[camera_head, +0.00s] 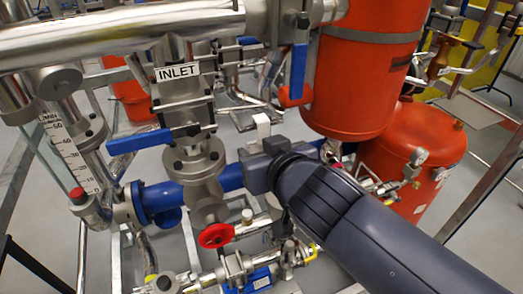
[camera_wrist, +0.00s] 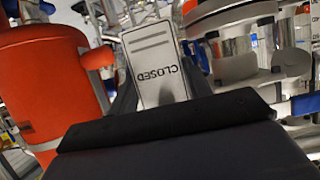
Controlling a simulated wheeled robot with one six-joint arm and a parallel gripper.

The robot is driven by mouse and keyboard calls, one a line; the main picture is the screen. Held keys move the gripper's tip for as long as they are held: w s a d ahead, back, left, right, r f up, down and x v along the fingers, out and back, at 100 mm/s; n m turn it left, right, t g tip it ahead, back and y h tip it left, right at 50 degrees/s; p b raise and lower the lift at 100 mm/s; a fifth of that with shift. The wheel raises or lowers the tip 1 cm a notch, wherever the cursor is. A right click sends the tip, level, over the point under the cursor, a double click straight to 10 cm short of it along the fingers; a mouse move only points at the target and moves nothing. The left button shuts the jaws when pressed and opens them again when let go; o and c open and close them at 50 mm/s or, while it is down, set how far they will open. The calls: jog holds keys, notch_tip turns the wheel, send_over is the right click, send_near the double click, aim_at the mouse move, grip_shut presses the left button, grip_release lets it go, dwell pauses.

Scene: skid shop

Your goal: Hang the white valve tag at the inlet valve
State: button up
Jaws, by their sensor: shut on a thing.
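My gripper (camera_head: 258,152) is shut on the white valve tag, which shows as a small white piece (camera_head: 262,125) above the jaws in the head view. In the wrist view the tag (camera_wrist: 155,62) stands between the fingers, its face toward the camera, with the word CLOSED upside down. The inlet valve (camera_head: 184,102) is left of my gripper in the head view, below a white INLET label (camera_head: 178,72). Its blue lever handle (camera_head: 139,139) points left. A gap shows in the picture between tag and valve. I see no hook or peg clearly.
A red vessel (camera_head: 358,85) stands behind my arm on the right, with another red tank (camera_head: 415,160) below it. A thick steel pipe (camera_head: 110,38) crosses the top left. A red handwheel (camera_head: 216,235) and a blue pipe (camera_head: 230,176) lie below the valve.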

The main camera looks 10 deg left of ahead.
jog(key=o, duration=1)
jog(key=b+v, duration=0.1)
jog(key=v, duration=1)
jog(key=shift+w+a, duration=0.15)
jog(key=p+x, duration=0.1)
jog(key=x, duration=0.9)
jog(key=shift+w+f, duration=0.2)
jog(key=shift+a+r+p, duration=0.1)
jog(key=shift+r+p, duration=0.2)
jog(key=shift+p, duration=0.05)
jog(key=shift+f, duration=0.15)
